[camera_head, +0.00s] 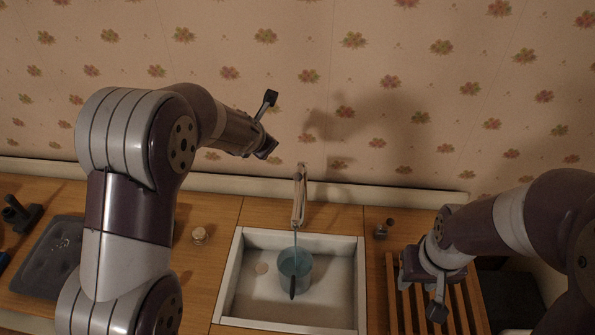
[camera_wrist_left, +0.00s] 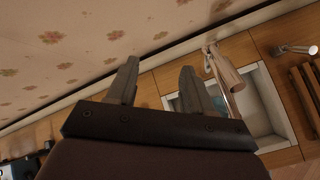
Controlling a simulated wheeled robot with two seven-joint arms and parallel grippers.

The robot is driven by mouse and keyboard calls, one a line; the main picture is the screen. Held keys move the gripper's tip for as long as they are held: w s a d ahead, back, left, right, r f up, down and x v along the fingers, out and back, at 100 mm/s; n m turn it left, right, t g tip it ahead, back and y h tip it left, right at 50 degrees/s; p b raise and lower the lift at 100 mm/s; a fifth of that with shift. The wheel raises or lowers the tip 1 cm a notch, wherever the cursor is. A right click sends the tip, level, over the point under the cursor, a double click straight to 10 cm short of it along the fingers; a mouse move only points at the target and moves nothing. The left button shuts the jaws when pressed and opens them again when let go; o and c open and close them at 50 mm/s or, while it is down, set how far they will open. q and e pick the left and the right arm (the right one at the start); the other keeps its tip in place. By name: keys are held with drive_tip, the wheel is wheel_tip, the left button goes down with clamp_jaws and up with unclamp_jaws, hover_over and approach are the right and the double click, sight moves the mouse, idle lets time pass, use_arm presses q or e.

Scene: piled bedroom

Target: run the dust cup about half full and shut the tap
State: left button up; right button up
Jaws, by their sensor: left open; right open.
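A bluish see-through dust cup (camera_head: 303,262) stands in the white sink, below the tap, with a dark strip on its near side. The metal tap (camera_head: 299,195) rises behind the sink; a thin pale stream runs from its spout into the cup. The level inside cannot be told. The tap also shows in the left wrist view (camera_wrist_left: 226,72), with the cup partly hidden behind a finger. My left gripper (camera_head: 267,126) is open and empty, up by the wall, left of and above the tap. My right gripper (camera_head: 423,288) is open above the slatted rack, right of the sink.
The sink (camera_head: 229,275) is set into a wooden counter. A slatted wooden rack (camera_head: 462,312) lies to the right. A small metal fitting (camera_head: 382,230) stands right of the sink, a small round piece (camera_head: 198,235) left. A grey tray (camera_head: 45,262) lies far left.

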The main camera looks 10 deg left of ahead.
use_arm(q)
drive_tip(key=w+r+m+g+h+p, duration=0.1)
drive_tip(key=w+m+h, duration=0.1)
drive_tip(key=m, duration=0.4)
drive_tip(key=m+g+h, duration=0.3)
drive_tip(key=m+g, duration=0.3)
drive_tip(key=m, duration=1.3)
approach(296, 172)
drive_tip(key=b+x, duration=0.3)
drive_tip(key=x, duration=0.7)
drive_tip(key=shift+w+f, duration=0.15)
drive_tip(key=shift+w, duration=0.05)
drive_tip(key=shift+w+d+f, duration=0.1)
drive_tip(key=shift+d+f, duration=0.05)
drive_tip(key=shift+f, duration=0.45)
use_arm(e)
drive_tip(key=shift+a+f, duration=0.1)
drive_tip(key=shift+f, duration=0.2)
